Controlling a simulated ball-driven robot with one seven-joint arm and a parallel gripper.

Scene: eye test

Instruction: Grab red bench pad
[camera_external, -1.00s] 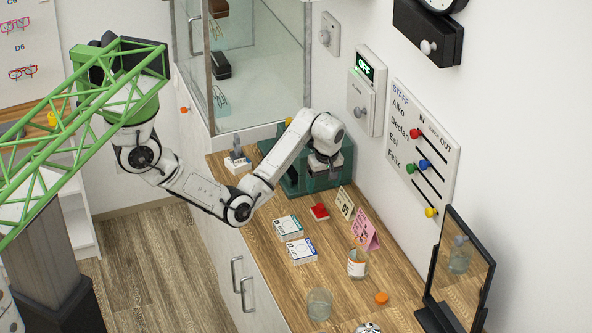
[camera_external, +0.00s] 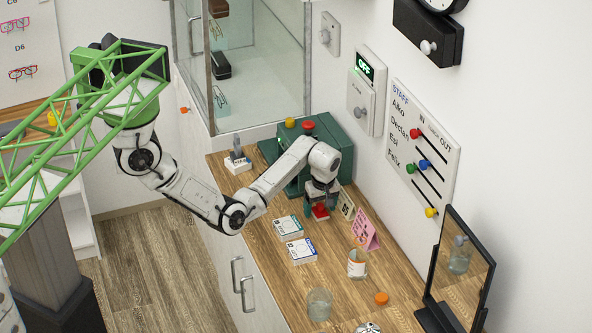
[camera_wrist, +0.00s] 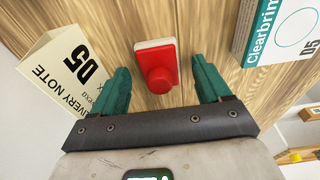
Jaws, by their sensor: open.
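The red bench pad (camera_wrist: 157,70) lies on the wooden counter, a small red block with a round red knob and a pale base. In the outside view the red pad (camera_external: 320,211) shows just under my gripper (camera_external: 320,203). In the wrist view my gripper (camera_wrist: 160,85) has its two green fingers apart, one on each side of the pad. Gaps show between the fingers and the pad, and nothing is held. I cannot tell exactly how high the fingertips are above the counter.
The D5 delivery note card (camera_wrist: 70,75) stands close to the left finger. A Clearbrim box (camera_wrist: 280,40) lies to the right. A green machine (camera_external: 335,135) with red and yellow buttons stands behind my gripper. A jar (camera_external: 357,263) and a pink card (camera_external: 365,229) stand nearer.

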